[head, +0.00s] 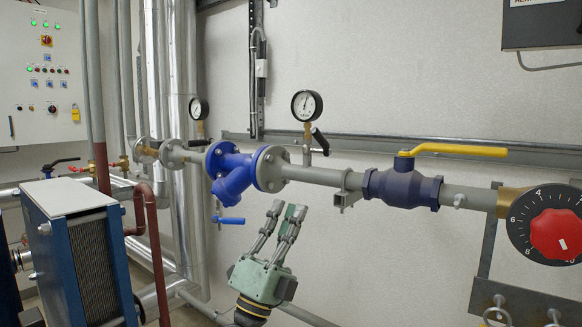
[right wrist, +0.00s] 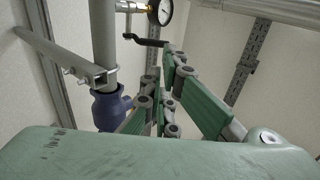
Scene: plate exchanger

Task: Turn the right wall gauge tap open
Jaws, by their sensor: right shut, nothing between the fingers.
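The right wall gauge (head: 307,105) is a white round dial with a black rim, standing on a short brass stem above the grey pipe. Its tap has a black lever (head: 321,143), which slants down to the right beside the stem. In the right wrist view the gauge (right wrist: 165,10) is at the top, with the black lever (right wrist: 147,41) below it. My right gripper (head: 285,209) is green and grey, points up, and is shut and empty. It is below the pipe, apart from the lever. Its fingers (right wrist: 163,65) appear just below the lever in the right wrist view. My left gripper is not in view.
A blue valve body (head: 232,172) and flange are left of the gauge. A dark blue ball valve with a yellow lever (head: 455,150) is right of it. A blue lever (head: 229,220) hangs below the pipe. A pipe bracket (head: 345,196) is beneath the pipe.

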